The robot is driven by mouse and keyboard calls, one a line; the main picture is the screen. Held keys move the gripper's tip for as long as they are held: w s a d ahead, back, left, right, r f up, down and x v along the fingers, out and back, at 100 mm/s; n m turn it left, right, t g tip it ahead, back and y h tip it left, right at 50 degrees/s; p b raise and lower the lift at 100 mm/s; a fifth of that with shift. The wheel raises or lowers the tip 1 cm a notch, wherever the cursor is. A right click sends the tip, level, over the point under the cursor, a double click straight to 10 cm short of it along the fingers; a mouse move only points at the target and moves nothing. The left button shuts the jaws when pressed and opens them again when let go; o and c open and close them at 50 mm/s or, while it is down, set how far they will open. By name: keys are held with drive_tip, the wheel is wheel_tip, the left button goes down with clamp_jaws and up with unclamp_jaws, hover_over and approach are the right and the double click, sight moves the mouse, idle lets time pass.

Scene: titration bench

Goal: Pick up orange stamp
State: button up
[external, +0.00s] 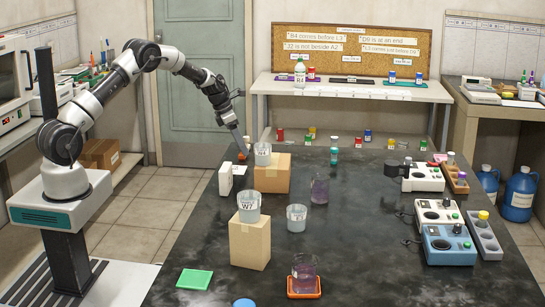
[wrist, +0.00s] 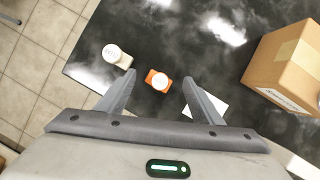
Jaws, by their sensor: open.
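The orange stamp (wrist: 158,80) stands on the dark bench in the wrist view, an orange body with a round pale top. It lies in the gap between the fingertips of my gripper (wrist: 160,77). The jaws are apart and hold nothing; the height left above the stamp is hard to tell. In the external view my gripper (external: 243,151) points down at the bench's far left part, with a small orange patch of the stamp (external: 241,156) beside its tips.
A cream round-topped item (wrist: 117,57) stands just left of the stamp. A white box (external: 225,181) stands close by on the near side. The bench's left edge is close.

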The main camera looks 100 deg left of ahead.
drive_tip(key=shift+x, duration=1.05)
drive_tip(key=c, duration=1.1)
drive_tip(key=shift+r, duration=0.1)
drive_tip(key=shift+c, duration=0.2)
